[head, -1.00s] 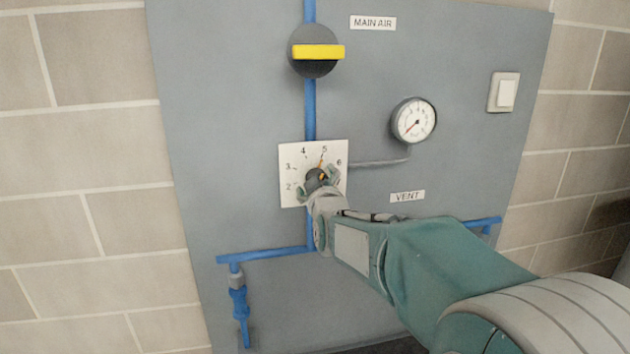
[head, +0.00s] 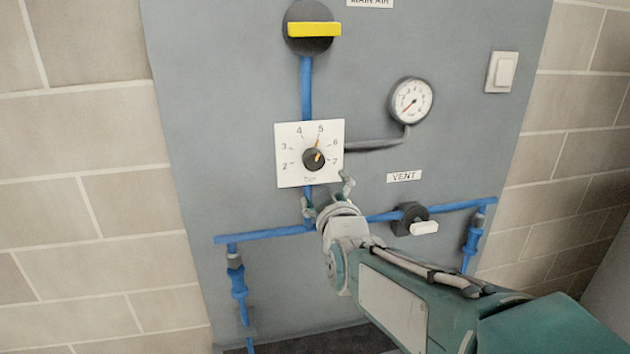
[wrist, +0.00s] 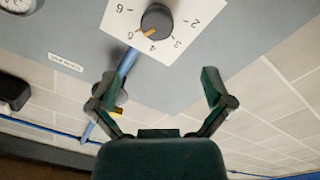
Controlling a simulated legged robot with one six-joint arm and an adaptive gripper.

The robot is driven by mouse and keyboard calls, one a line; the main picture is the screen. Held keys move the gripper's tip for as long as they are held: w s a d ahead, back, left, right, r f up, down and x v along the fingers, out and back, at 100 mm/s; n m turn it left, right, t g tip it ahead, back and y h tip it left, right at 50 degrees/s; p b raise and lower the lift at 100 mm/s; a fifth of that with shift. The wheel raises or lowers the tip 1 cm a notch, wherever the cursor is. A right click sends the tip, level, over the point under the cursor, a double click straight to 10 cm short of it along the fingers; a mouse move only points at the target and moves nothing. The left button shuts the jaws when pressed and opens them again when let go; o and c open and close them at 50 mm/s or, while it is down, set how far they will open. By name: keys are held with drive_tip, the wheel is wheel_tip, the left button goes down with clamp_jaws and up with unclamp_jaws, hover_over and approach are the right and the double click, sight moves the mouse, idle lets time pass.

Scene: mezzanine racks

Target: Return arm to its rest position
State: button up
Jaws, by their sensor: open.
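My gripper (head: 328,197) is open and empty, in front of the grey panel just below the white dial plate (head: 284,174). The round dark knob (head: 313,159) on that plate is clear of the fingers, and its orange pointer is near the 5. In the wrist view my gripper (wrist: 160,88) has its two fingers spread apart with nothing between them. The knob (wrist: 157,20) shows there beyond the fingertips, near the top edge, with the numbers turned over. My arm reaches in from the lower right of the head view.
The main air valve with a yellow handle (head: 314,30) is above. A pressure gauge (head: 410,101) and a white switch (head: 502,72) are at right. The vent valve (head: 425,228) and blue pipes (head: 262,236) lie close beside my gripper. Brick wall flanks the panel.

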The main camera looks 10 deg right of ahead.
drive_tip(key=s+f+m+g, duration=0.3)
drive_tip(key=s+f+g, duration=0.3)
drive_tip(key=s, duration=0.6)
drive_tip(key=s+f+m+g, duration=0.3)
drive_tip(key=s+f+g, duration=0.3)
drive_tip(key=s, duration=0.6)
drive_tip(key=shift+s+d+f+m+g+y, duration=0.3)
drive_tip(key=shift+s+f+m+g, duration=0.1)
drive_tip(key=shift+f, duration=0.35)
drive_tip(key=shift+w, duration=0.1)
